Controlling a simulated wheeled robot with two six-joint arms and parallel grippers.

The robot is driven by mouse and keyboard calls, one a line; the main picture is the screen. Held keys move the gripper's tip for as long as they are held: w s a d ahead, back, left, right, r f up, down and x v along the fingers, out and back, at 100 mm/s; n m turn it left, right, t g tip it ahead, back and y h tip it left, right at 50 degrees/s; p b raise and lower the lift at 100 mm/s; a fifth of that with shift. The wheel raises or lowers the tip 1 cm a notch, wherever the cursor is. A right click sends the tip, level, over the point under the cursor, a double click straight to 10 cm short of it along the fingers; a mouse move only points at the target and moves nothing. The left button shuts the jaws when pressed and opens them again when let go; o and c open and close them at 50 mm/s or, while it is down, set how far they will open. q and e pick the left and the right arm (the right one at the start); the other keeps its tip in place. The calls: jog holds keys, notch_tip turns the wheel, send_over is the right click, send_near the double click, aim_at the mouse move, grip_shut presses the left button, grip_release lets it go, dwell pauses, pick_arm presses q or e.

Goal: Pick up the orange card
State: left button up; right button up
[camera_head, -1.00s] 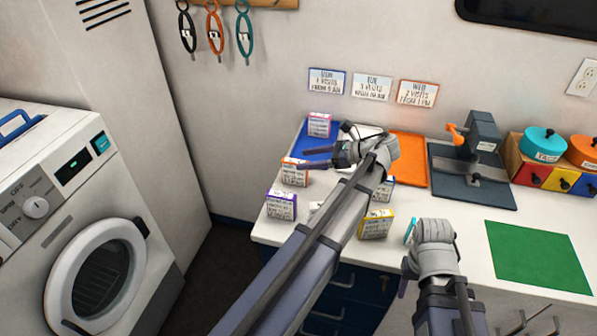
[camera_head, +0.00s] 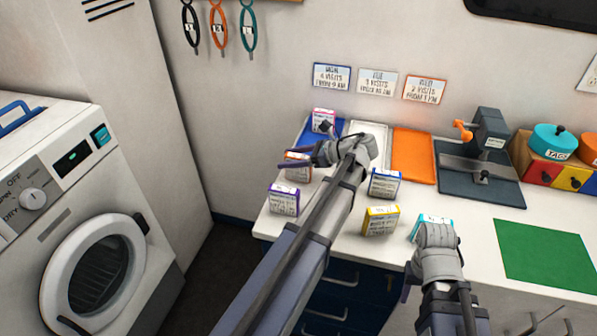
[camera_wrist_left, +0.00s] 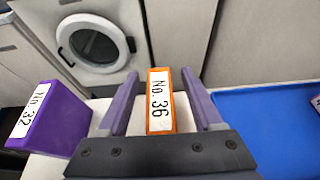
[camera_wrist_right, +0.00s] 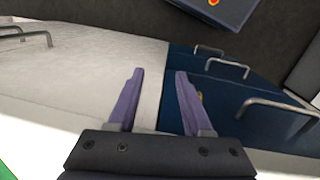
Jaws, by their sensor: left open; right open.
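The orange card (camera_head: 297,165) stands on the white counter at its left part, partly hidden by my left gripper in the head view. In the left wrist view the orange-edged card (camera_wrist_left: 160,101) bears the label "No. 36" and stands between the two open fingers, with a gap visible on each side. My left gripper (camera_head: 283,161) is open around it; I cannot tell whether a finger touches it. My right gripper (camera_head: 410,278) is open and empty at the counter's front edge; the right wrist view shows its spread fingers (camera_wrist_right: 155,92) with nothing between them.
A purple card (camera_head: 284,199) stands close in front, also in the left wrist view (camera_wrist_left: 48,120). A pink card (camera_head: 323,120) stands on a blue mat behind. Blue (camera_head: 384,183), yellow (camera_head: 380,220) and teal (camera_head: 418,228) cards stand to the right. An orange mat (camera_head: 413,155) lies clear.

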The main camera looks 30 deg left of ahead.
pick_arm(q)
jog(key=shift+a+f, duration=0.1)
jog(key=shift+a, duration=0.15)
grip_shut()
dwell(0.3)
